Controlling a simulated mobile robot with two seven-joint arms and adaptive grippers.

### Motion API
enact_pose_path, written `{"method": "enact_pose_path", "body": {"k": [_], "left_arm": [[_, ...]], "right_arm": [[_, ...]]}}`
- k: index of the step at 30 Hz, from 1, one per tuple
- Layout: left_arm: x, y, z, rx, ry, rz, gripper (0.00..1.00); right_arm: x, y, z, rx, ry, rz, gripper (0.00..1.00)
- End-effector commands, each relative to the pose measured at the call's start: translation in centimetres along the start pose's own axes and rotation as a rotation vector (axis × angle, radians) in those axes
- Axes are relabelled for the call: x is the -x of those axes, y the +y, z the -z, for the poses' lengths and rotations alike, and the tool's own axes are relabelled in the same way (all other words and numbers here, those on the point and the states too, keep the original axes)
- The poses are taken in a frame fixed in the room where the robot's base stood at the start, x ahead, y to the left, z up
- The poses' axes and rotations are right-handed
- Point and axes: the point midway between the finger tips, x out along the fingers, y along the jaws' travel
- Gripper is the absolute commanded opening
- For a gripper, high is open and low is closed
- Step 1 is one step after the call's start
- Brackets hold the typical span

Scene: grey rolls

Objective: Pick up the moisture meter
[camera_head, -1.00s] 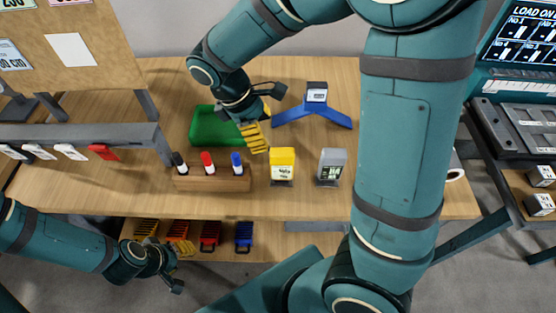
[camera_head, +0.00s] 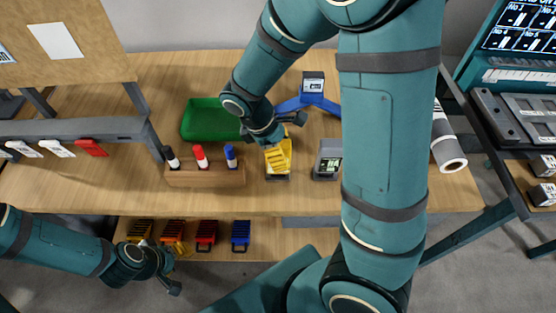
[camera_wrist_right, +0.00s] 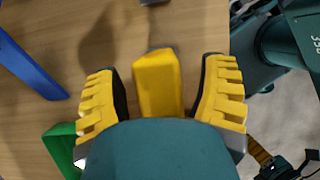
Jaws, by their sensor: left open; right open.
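A yellow upright device (camera_wrist_right: 158,88), which looks like the moisture meter, stands near the table's front edge on a small dark base. In the head view it is mostly hidden by my right gripper (camera_head: 276,160). In the right wrist view the open fingers of my right gripper (camera_wrist_right: 163,95) are on either side of the yellow device, with a gap on each side. Its label is not visible now. My left gripper (camera_head: 177,268) is open and empty at the lower left, in front of the table and low shelf.
A grey device (camera_head: 328,160) stands just right of the yellow one. A wooden block with markers (camera_head: 205,177) is on its left. Behind are a green tray (camera_head: 205,122) and a blue stand (camera_head: 308,102) holding a small device. A grey roll (camera_head: 446,140) lies at the right.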

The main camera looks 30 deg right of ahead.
Motion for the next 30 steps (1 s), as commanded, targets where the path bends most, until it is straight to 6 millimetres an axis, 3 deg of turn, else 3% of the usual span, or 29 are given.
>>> {"method": "enact_pose_path", "body": {"k": [5,6,12,25,30], "left_arm": [[0.1,0.0,0.0,0.000,0.000,0.000,0.47],[0.1,0.0,0.0,0.000,0.000,0.000,0.47],[0.1,0.0,0.0,0.000,0.000,0.000,0.47],[0.1,0.1,0.0,0.000,0.000,0.000,0.47],[0.9,0.3,0.0,0.001,-0.003,0.000,0.47]], "right_arm": [[0.0,0.0,0.0,0.000,0.001,0.000,0.71],[0.1,0.0,0.0,0.000,0.001,0.000,0.65],[0.1,0.0,0.0,0.000,0.001,0.000,0.00],[0.2,0.0,-0.1,0.000,0.001,0.000,0.00],[2.3,0.1,-0.9,-0.001,0.004,-0.002,0.00]]}}
